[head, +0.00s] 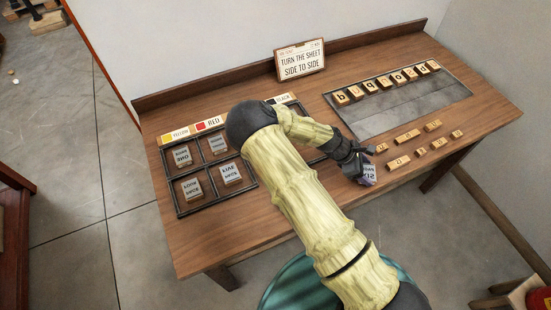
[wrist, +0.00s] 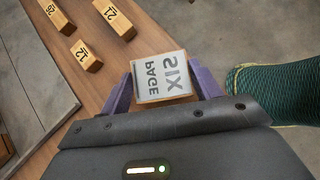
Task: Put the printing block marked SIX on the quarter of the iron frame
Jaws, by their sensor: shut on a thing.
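My gripper (head: 364,168) is shut on the printing block marked SIX (head: 369,175), over or near the middle of the table. In the wrist view the block (wrist: 161,77) sits between the two purple fingertips (wrist: 160,92), with PAGE SIX in mirrored letters facing the camera. The dark iron frame (head: 174,180) lies on the left of the table, left of my gripper. Several grey-faced blocks stand in its visible quarters, among them one marked ONE (head: 183,156) and one marked FIVE (head: 229,173). My arm hides the frame's middle; an edge shows on its right.
Coloured label cards (head: 194,130) line the frame's back edge. A sign (head: 301,60) stands at the back. A grey tray (head: 400,108) at right holds a row of letter blocks. Several loose wooden blocks (head: 408,136) lie before it. The table front left is clear.

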